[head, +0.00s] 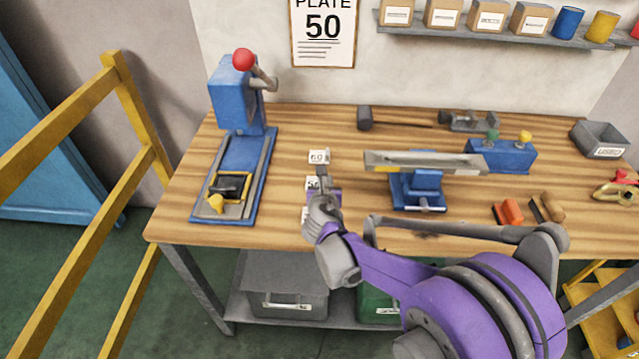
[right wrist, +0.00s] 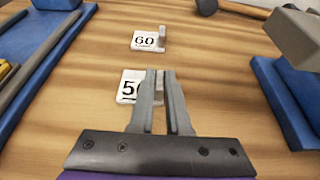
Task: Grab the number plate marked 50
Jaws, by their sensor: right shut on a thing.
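The white number plate marked 50 (head: 312,183) lies on the wooden workbench (head: 290,130), and it also shows in the right wrist view (right wrist: 128,87), partly hidden by my fingers. My right gripper (head: 321,172) is over it, and in the right wrist view its fingertips (right wrist: 161,74) are shut on the plate's right part. The exact grip is hidden. The plate looks at or very near bench level. A plate marked 60 (head: 319,157) lies just behind it, with a small upright grey tab at its right in the wrist view (right wrist: 146,41). My left gripper is not in view.
A blue press (head: 236,165) stands to the left. A blue vise (head: 418,188) holding a long bar is to the right. A hammer (head: 366,118) lies behind. A grey bin (head: 600,139) is at the far right. A "PLATE 50" sheet (head: 323,45) hangs on the wall.

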